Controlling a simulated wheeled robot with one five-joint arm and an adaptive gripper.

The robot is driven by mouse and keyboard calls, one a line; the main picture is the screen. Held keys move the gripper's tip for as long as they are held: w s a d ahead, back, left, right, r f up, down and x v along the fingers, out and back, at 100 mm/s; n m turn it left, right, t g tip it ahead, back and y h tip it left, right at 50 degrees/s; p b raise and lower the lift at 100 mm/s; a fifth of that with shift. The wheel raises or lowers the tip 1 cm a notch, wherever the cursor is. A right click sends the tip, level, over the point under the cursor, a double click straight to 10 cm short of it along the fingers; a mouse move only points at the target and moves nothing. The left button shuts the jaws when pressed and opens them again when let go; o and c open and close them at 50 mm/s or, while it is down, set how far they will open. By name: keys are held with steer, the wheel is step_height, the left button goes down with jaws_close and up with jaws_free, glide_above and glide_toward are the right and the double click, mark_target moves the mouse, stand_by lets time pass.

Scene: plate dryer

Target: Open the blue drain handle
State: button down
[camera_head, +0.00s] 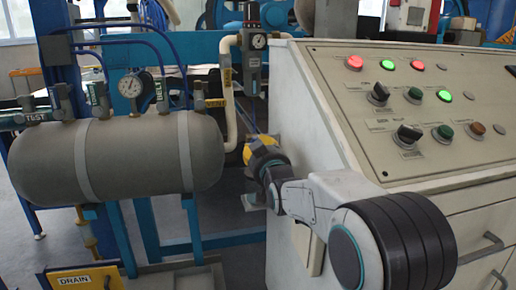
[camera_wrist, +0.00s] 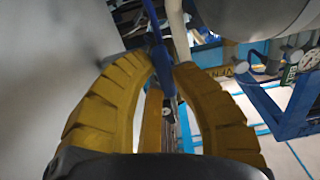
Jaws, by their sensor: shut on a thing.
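The blue drain handle (camera_wrist: 161,62) shows in the wrist view as a narrow blue bar running from the top edge down between my fingers to a small grey fitting. My gripper (camera_wrist: 154,66) has its two yellow ribbed fingers curved in on both sides of the bar, with the tips close to it, and is shut on it. In the head view my gripper (camera_head: 262,158) is low between the grey tank and the console's left side. The handle cannot be made out there; my gripper and arm block that spot.
The grey tank (camera_head: 60,165) with gauges and valves is on the left. The sloped console (camera_head: 330,130) with lit buttons stands close on the right. A white pipe (camera_head: 231,105) rises behind my gripper. A yellow DRAIN label (camera_head: 76,281) is at the lower left.

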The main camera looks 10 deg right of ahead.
steer(key=shift+f, duration=0.2)
steer(key=c, duration=1.4)
jaws_free()
steer(key=shift+w, duration=0.1)
steer(key=o, duration=0.4)
steer(key=shift+r, duration=0.1)
steer(key=shift+c, duration=0.2)
steer(key=s, duration=1.2)
steer(key=shift+r, duration=0.1)
